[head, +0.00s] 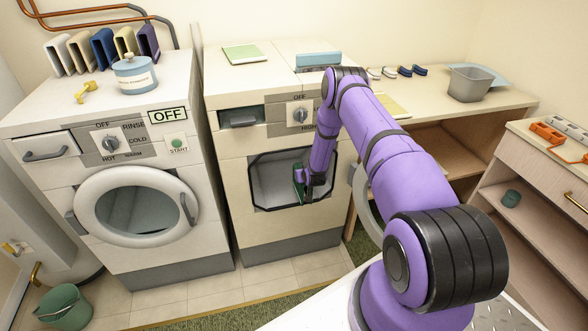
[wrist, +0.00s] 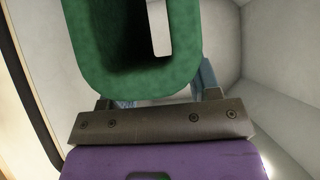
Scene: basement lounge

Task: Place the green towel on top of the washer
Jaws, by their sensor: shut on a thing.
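The green towel (wrist: 88,45) is folded into a rounded loop with a dark hollow and a pale tag. In the head view it shows as a small green patch (head: 298,181) at the opening of the right-hand machine (head: 232,170). My gripper (head: 305,190) is shut on the towel there; in the wrist view its bluish fingers (wrist: 165,95) are partly hidden behind the towel. The washer (head: 60,190) is the left machine, with a RINSE/COLD/HOT/WARM dial and a closed round door. Free room shows on its top (head: 105,100) near the front.
On the washer top stand several coloured upright holders (head: 102,50), a lidded tin (head: 134,75) and a yellow object (head: 87,91). A green flat item (head: 245,54) and a blue box (head: 318,59) lie on the right machine. Its open door (head: 362,195) hangs right, partly behind my arm.

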